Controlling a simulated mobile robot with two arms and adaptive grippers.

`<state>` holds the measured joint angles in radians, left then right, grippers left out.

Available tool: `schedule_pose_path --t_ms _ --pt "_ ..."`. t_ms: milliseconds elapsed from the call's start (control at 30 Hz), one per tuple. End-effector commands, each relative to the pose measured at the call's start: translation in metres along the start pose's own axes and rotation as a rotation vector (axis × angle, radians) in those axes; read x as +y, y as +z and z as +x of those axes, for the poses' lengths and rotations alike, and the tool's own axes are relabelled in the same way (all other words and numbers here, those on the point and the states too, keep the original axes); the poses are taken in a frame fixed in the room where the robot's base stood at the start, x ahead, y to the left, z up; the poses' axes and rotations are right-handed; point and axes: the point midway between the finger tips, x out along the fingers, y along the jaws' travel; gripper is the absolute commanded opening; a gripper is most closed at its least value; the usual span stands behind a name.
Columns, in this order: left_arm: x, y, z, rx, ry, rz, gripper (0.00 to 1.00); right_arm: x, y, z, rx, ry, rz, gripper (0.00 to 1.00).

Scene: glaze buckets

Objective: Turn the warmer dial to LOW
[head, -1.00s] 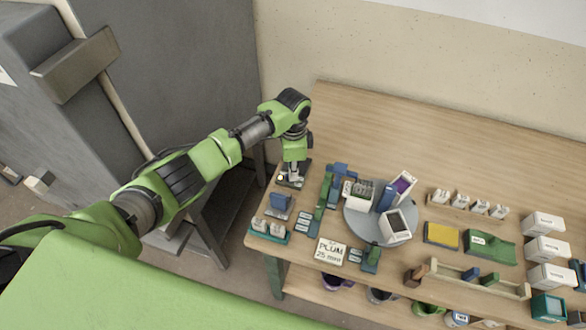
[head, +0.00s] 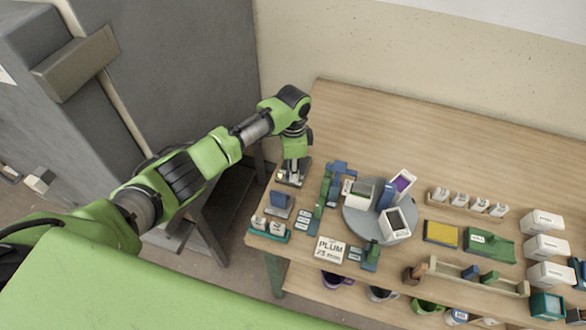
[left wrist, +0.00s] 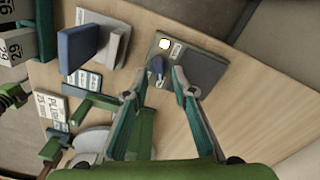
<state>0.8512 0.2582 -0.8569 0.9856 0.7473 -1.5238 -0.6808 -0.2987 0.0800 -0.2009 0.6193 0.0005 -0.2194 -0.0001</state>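The warmer (left wrist: 205,68) is a small dark panel at the table's left end, with a bright round light and a small white label I cannot read. Its dial (left wrist: 156,66) is a small blue-grey knob on the panel. My left gripper (left wrist: 160,76) points down at the panel, its fingertips apart on either side of the dial. I cannot tell whether a fingertip touches it or which setting it points to. In the head view my left gripper (head: 292,172) hides most of the warmer (head: 283,180). My right gripper is not in view.
A blue block on a grey stand (head: 281,201) and a teal tray (head: 267,232) are near the warmer. Green and blue holders, a PLUM sign (head: 330,250) and a grey turntable (head: 360,222) stand to the right. The table's back left is bare.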

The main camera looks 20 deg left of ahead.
Motion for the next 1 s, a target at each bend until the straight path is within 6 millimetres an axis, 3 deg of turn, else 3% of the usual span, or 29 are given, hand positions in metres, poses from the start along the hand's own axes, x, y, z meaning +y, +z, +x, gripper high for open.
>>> schedule_pose_path --t_ms 533,700,1000 --pt "-0.001 -0.001 -0.101 0.002 -0.003 0.0 0.24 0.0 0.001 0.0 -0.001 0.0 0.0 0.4" --pt "-0.001 0.0 -0.115 0.001 -0.002 0.0 0.24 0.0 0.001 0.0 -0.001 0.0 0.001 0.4" --pt "0.0 0.0 -0.117 0.0 -0.001 0.0 0.24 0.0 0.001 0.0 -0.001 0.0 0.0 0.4"
